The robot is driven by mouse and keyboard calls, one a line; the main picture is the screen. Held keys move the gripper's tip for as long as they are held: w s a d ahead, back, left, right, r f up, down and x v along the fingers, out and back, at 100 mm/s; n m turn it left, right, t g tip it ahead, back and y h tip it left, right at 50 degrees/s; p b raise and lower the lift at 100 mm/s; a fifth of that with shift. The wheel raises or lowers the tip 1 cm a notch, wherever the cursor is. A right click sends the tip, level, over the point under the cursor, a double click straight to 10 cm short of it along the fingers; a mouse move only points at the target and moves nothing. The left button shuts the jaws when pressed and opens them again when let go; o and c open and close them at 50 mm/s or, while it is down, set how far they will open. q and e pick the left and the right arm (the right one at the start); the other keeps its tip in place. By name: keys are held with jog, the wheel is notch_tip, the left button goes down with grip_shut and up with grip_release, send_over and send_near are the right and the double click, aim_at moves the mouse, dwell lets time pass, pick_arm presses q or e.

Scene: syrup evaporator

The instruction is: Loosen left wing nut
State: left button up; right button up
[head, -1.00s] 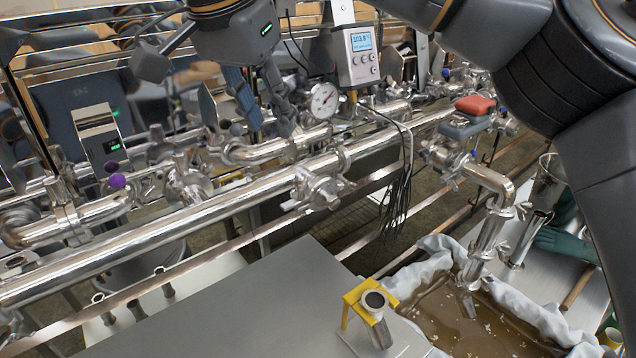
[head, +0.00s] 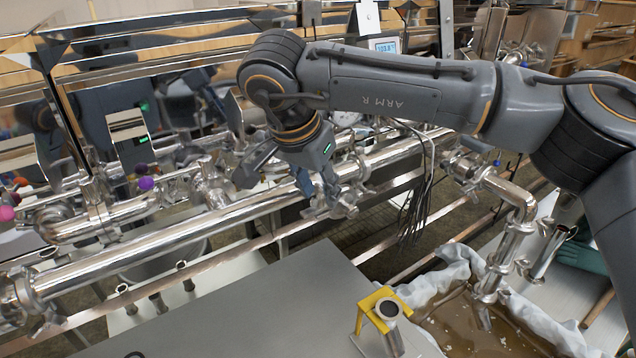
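A steel clamp (head: 342,205) with wing-like metal parts sits on the long shiny pipe, just right of my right gripper. Another clamp (head: 25,300) is on the same pipe at the far left. I cannot tell which fastener is the left wing nut. My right gripper (head: 290,188) points down over the pipe with its fingers spread. One finger is left of the clamp; the other is close against it or in front of it. Contact is unclear, and I see nothing held. My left gripper is not in view.
My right arm crosses the upper picture and partly hides the temperature display (head: 385,46). Black cables (head: 418,195) hang right of the clamp. A yellow stand (head: 376,308) is on the grey table (head: 255,310), whose left part is clear. A cloth-lined syrup basin (head: 450,318) is at lower right.

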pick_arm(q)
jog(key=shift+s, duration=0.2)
pick_arm(e)
jog(key=c, duration=0.7)
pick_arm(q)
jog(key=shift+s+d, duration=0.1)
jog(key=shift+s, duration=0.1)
pick_arm(e)
grip_shut()
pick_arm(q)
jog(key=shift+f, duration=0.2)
pick_arm(e)
jog(key=shift+f+n, duration=0.1)
jog(key=shift+n, duration=0.3)
jog(key=shift+d+n+y+b, duration=0.1)
jog(key=shift+n+y+b, duration=0.4)
jog(key=shift+n, duration=0.5)
jog(key=n+y, duration=0.1)
jog(key=n, duration=0.1)
jog(key=shift+d+n+t+b, duration=0.1)
jog(key=shift+n+t+b, duration=0.2)
jog(key=shift+t+b, duration=0.1)
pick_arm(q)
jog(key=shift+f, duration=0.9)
pick_arm(e)
jog(key=shift+d+n+y, duration=0.1)
jog(key=shift+n+y, duration=0.9)
jog(key=shift+n, duration=1.6)
